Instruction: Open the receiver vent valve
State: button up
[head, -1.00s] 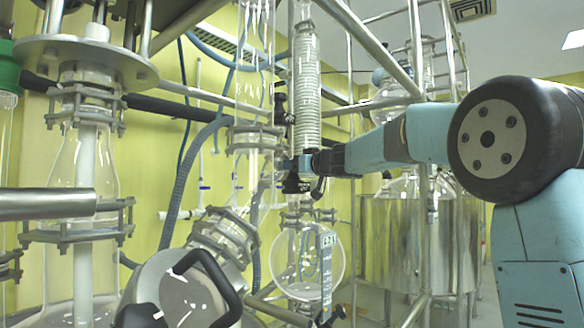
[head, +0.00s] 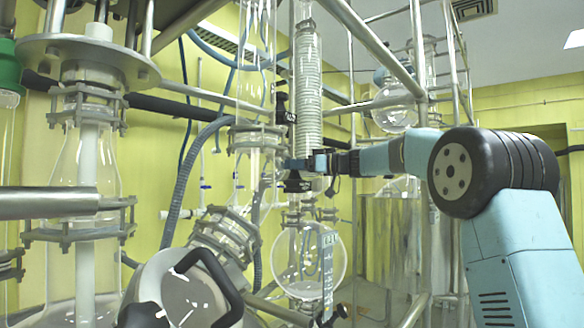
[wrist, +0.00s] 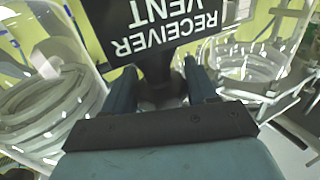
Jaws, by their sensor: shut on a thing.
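In the wrist view, a black tag lettered "RECEIVER VENT" (wrist: 165,22) appears upside down, just beyond my fingers. Below it, a dark valve handle (wrist: 158,88) sits between my two blue fingers. My gripper (wrist: 163,84) is shut on this handle; the fingers stand on either side of it. In the head view, my gripper (head: 312,163) reaches in from the right to the foot of the tall coiled condenser (head: 307,90). The handle is too small and too covered there to make out its angle. The round glass receiver flask (head: 310,262) hangs below.
Metal frame bars (head: 372,48) cross above and behind my arm. A steel vessel (head: 392,240) stands behind at right. Clamped glassware (head: 84,165) fills the left, with a round lid with a black handle (head: 185,290) low in front. Hoses (head: 183,180) hang behind.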

jog(key=shift+w+d+n+g, duration=0.15)
jog(key=shift+d+n+g, duration=0.05)
jog(key=shift+n+g, duration=0.6)
jog(key=shift+g, duration=0.4)
jog(key=o, duration=0.7)
jog(key=d, duration=0.4)
jog(key=s+d, duration=0.1)
jog(key=d, duration=0.8)
jog(key=shift+s+d, duration=0.3)
jog(key=shift+s, duration=0.1)
jog(key=shift+c, duration=0.2)
